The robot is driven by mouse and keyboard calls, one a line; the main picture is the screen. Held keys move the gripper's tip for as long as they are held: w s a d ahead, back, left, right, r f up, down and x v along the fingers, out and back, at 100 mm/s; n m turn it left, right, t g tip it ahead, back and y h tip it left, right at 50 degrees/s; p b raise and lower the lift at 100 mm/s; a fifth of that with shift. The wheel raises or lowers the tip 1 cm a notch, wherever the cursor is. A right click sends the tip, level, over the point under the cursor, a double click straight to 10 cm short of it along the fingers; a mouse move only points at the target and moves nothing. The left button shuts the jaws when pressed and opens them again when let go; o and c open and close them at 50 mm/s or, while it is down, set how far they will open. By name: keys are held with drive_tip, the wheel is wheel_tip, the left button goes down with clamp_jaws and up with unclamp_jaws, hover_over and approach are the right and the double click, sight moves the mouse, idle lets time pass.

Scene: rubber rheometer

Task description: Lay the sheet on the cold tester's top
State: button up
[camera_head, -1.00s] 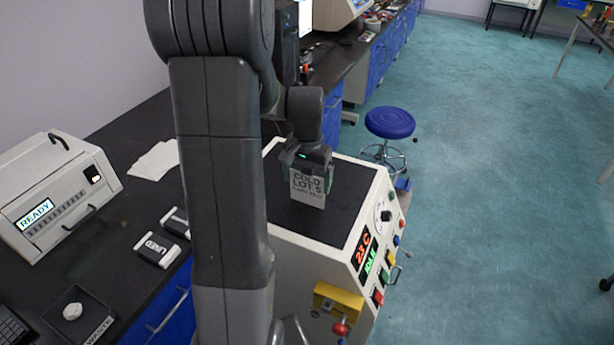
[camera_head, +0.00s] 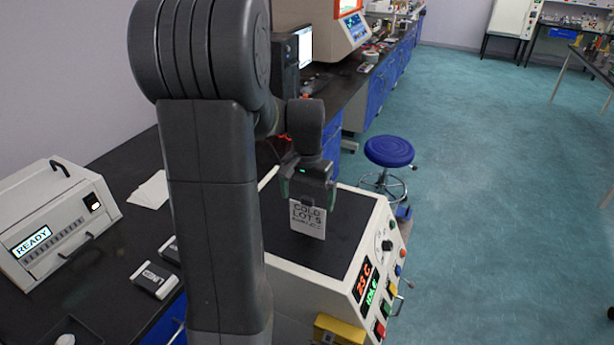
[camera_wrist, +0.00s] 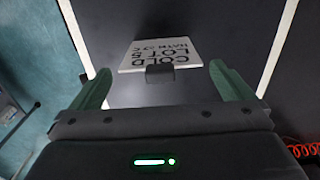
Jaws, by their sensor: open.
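The white sheet (camera_head: 307,219), printed COLD LOT 5, is on or just over the dark top (camera_head: 345,225) of the cold tester (camera_head: 311,270). It seems to lie on that top, but contact is hard to confirm. In the wrist view the sheet (camera_wrist: 162,53) shows beyond and between the fingers, with a small dark tab (camera_wrist: 160,74) at its near edge. My gripper (camera_head: 308,200) is open at the sheet's far edge in the head view. In the wrist view both fingers (camera_wrist: 161,85) stand wide apart, clear of the sheet and tab.
The tester's front panel (camera_head: 370,285) has displays and coloured buttons. A READY machine (camera_head: 62,220), white sheets (camera_head: 150,190) and a labelled block (camera_head: 153,281) are on the bench at left. A blue stool (camera_head: 389,152) stands beyond the tester. Open floor lies at right.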

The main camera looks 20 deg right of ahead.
wheel_tip(320, 180, up, 8)
drive_tip(key=shift+f, duration=0.1)
drive_tip(key=shift+c, duration=0.2)
idle(1.8)
